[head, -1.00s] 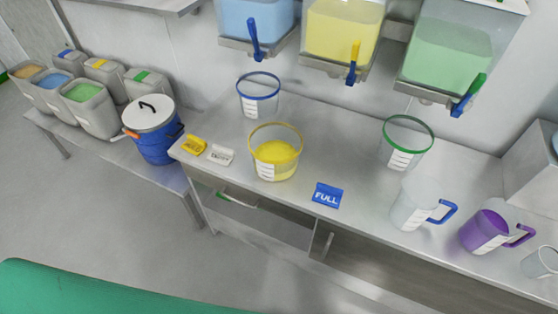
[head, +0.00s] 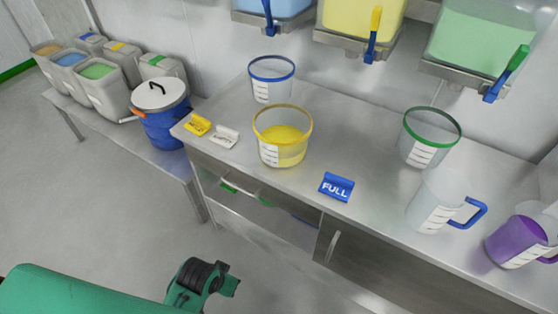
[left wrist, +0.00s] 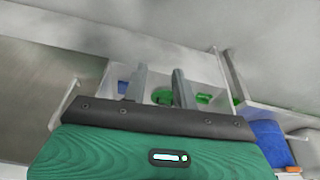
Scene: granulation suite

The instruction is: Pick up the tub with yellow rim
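The tub with yellow rim (head: 283,152) stands upright on the steel bench (head: 330,122), partly filled with yellow material and with a white scale label on its side. My left arm comes in at the lower left of the head view, well below and apart from the tub; its fingers do not show there. In the left wrist view my left gripper (left wrist: 159,72) has its two grey fingers apart with nothing between them. The tub is not visible in that view. My right gripper is in neither view.
A blue-rimmed tub (head: 272,84), a green-rimmed tub (head: 430,137), a blue FULL sign (head: 337,187), yellow (head: 197,126) and white (head: 224,137) signs and a blue-handled jug (head: 437,205) share the bench. Hoppers hang above. A blue drum (head: 164,125) stands left.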

